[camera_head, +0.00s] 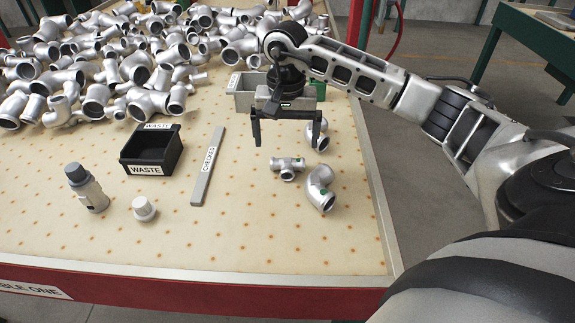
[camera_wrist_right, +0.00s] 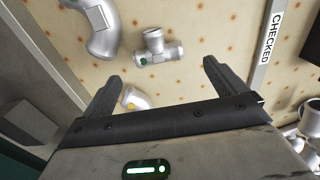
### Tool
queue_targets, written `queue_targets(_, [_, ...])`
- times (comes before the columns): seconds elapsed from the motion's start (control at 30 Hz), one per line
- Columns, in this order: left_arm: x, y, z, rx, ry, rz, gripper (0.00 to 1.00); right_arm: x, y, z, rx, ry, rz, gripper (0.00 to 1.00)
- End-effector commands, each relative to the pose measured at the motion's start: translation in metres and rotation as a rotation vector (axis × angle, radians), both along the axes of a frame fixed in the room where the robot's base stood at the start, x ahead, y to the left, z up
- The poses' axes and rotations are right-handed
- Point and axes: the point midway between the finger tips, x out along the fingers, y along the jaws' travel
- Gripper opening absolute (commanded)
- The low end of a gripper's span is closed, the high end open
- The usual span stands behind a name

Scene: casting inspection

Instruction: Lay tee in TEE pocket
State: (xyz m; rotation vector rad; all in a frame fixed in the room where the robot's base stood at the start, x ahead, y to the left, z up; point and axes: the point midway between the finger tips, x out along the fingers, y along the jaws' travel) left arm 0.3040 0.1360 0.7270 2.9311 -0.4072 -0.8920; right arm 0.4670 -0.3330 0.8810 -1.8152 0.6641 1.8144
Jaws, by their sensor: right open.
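A silver tee (camera_head: 287,167) with a green mark lies on the speckled table top. It also shows in the right wrist view (camera_wrist_right: 157,48), beyond the fingertips. My right gripper (camera_head: 287,140) is open and empty, pointing down above the table, behind the tee in the head view. Its two fingers (camera_wrist_right: 160,72) are wide apart in the right wrist view. A grey tray (camera_head: 238,101) stands behind the gripper, partly hidden by it. I cannot read any TEE label or make out its pockets. My left gripper is not in view.
A curved elbow (camera_head: 320,187) lies right of the tee, and another elbow (camera_head: 322,142) lies near the right finger. Piled castings (camera_head: 95,100) fill the back left.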

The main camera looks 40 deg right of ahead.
Motion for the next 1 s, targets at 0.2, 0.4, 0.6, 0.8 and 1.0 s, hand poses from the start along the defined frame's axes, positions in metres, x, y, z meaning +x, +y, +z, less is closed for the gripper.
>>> queue_targets(0.2, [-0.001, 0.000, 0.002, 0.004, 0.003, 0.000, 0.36, -0.001, -0.003, -0.024, 0.001, 0.006, 0.000, 0.96])
queue_targets(0.4, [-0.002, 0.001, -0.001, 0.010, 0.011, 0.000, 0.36, 0.000, -0.003, -0.050, 0.001, 0.002, 0.001, 0.96])
queue_targets(0.6, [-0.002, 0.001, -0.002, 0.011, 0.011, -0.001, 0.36, 0.000, -0.004, -0.054, 0.000, 0.000, 0.001, 0.96])
queue_targets(0.8, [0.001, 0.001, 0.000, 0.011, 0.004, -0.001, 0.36, 0.000, -0.004, -0.053, 0.000, 0.000, 0.001, 0.66])
queue_targets(1.0, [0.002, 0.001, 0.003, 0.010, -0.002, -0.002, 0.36, 0.000, -0.004, -0.052, 0.000, -0.001, 0.001, 0.34])
